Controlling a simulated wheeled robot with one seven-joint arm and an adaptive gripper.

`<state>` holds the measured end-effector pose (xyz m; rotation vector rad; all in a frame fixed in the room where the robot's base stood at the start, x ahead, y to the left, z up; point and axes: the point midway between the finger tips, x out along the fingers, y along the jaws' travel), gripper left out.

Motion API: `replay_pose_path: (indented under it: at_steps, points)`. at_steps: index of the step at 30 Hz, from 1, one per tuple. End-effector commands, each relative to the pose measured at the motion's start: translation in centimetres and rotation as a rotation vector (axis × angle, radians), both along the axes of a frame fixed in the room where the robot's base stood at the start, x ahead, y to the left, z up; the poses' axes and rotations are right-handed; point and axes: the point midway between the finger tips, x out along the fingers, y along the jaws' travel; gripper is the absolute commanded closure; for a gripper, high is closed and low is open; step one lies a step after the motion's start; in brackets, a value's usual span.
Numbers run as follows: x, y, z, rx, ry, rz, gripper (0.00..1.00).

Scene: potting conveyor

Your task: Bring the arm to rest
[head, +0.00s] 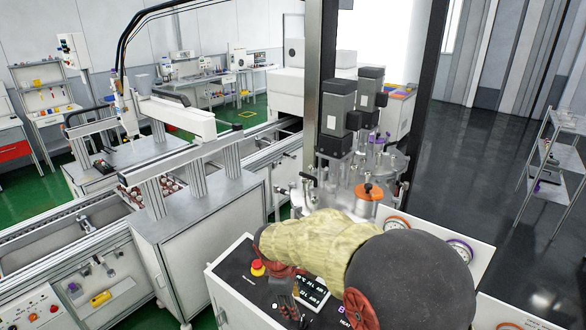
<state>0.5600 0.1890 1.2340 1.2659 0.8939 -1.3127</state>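My arm shows in the head view as a tan sleeved link and a large black rounded part, reaching in from the lower right. It lies over a dark-topped control panel (232,277). My gripper (287,303) seems to be the small dark and red end below the sleeve, close above the panel. Its fingers are too small and dark against the panel to tell whether they are open or shut. I see nothing clearly held. The arm hides much of the panel's right part.
A red stop button (258,267) on a yellow base stands beside the arm. Behind it is a machine with dark motors (336,115) and an orange-topped part (370,191). A conveyor (60,240) runs at left. A shelf rack (553,160) stands at right, with open dark floor (470,160) before it.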

Motion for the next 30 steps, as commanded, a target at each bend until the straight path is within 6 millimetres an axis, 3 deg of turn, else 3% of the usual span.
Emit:
replay_pose_path:
  at_steps: [4,7,14,23,30]
  points:
    - [-0.9,-0.1,-0.6,0.014,0.001,-0.121,0.55]
    - [-3.6,-0.8,-1.7,0.020,0.028,-0.251,0.55]
    - [-8.8,-3.4,-0.2,0.081,0.009,-0.534,0.55]
    - [-15.2,-8.6,1.1,0.212,-0.068,-0.883,0.55]
    - [-20.8,-12.8,0.3,0.351,-0.164,-1.118,0.55]
